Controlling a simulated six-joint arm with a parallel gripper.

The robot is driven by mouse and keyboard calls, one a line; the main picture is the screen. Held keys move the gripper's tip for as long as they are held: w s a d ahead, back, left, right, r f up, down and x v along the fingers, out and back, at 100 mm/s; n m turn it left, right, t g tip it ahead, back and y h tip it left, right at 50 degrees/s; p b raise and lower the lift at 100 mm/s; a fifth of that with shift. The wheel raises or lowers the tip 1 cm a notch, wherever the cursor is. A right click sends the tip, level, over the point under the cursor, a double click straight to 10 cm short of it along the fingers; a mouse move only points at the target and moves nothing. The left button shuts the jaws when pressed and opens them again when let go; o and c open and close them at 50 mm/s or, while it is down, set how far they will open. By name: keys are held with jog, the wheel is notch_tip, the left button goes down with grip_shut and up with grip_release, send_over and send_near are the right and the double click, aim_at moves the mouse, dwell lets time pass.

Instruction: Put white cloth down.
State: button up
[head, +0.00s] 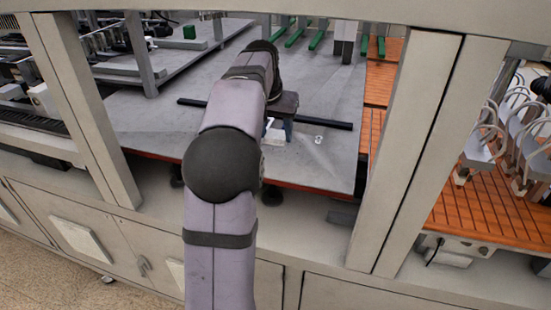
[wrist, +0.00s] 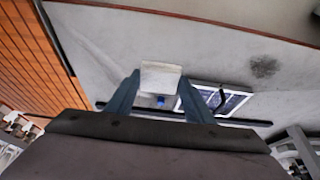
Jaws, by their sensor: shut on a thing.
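The white cloth (wrist: 160,78) shows in the wrist view as a small pale block between the fingertips of my gripper (wrist: 158,86). The two blue-grey fingers are spread apart and press on its left and right sides. In the head view my gripper (head: 279,128) is low over the grey table, behind my arm. A white patch (head: 275,137) beside the finger looks like the cloth. I cannot tell whether its underside touches the table.
A dark framed panel (wrist: 225,100) and a small blue item (wrist: 161,101) lie near my fingers. A black bar (head: 325,123) crosses the grey table (head: 335,165). A small clear item (head: 318,140) lies to the right. Beige frame posts (head: 405,150) stand in front.

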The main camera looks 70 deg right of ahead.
jog(key=shift+f+p, duration=1.05)
jog(key=shift+f, duration=3.1)
jog(key=shift+f, duration=0.2)
jog(key=o, duration=0.9)
jog(key=shift+r, duration=0.1)
jog(key=shift+r, duration=0.2)
jog(key=b+v, duration=0.3)
jog(key=v, duration=0.9)
jog(key=shift+a, duration=0.1)
jog(key=shift+f, duration=0.1)
